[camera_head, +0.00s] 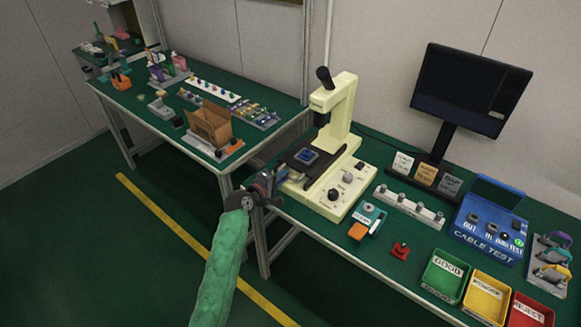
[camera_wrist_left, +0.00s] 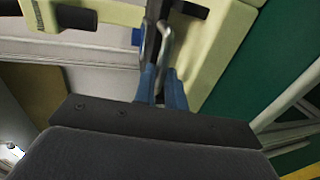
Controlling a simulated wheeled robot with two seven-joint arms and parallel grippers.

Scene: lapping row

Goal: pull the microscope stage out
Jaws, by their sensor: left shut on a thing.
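The microscope (camera_head: 340,110) is cream coloured, with a black eyepiece, and stands upright on the green table. Its dark stage (camera_head: 302,158) with a blue piece on it sits low under the head. My left gripper (camera_head: 277,178) is at the front left of the microscope base, beside the stage. In the left wrist view, the blue fingers (camera_wrist_left: 162,85) are close together around a metal handle (camera_wrist_left: 156,42) in front of the cream body. The gripper is shut on this handle. The right gripper is not in view.
A blue cable test box (camera_head: 490,225), a green tray (camera_head: 444,275), a yellow tray (camera_head: 487,296) and a red tray (camera_head: 529,312) are on the right. A monitor (camera_head: 470,90) stands behind. A cardboard box (camera_head: 209,124) is on the left table. The floor in front is clear.

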